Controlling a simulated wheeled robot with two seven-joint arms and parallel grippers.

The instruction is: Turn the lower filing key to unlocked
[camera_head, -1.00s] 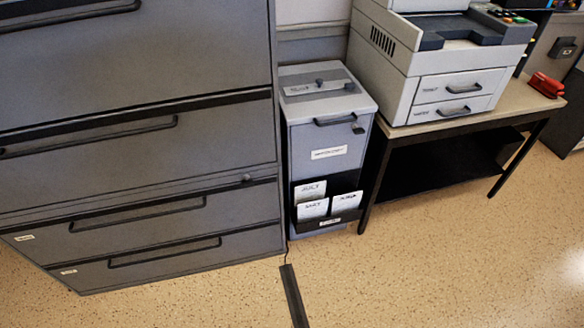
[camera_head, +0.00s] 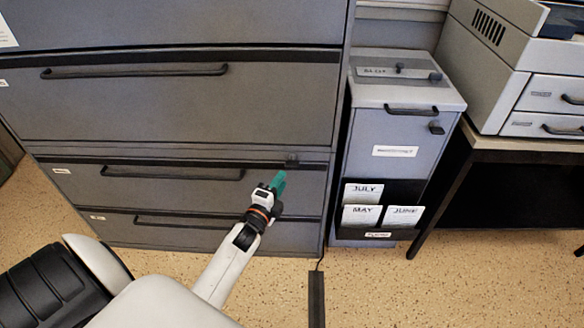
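The grey filing cabinet (camera_head: 190,110) fills the left and middle of the head view. A small dark key (camera_head: 292,161) sits at its right side, just above the third visible drawer. Its turn position is too small to tell. My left gripper (camera_head: 279,181), with green fingertips, is just below and slightly left of the key in the picture. The fingertips point up toward it, with a small gap showing between them and the key. Whether the fingers are open or shut is not clear. My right gripper is not in view.
Dark bar handles cross the drawers, including one (camera_head: 172,173) left of my gripper. To the right stands a grey box cabinet (camera_head: 400,150) with a knob and month cards. A printer (camera_head: 520,80) rests on a table beyond. A dark floor strip (camera_head: 316,300) lies in front.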

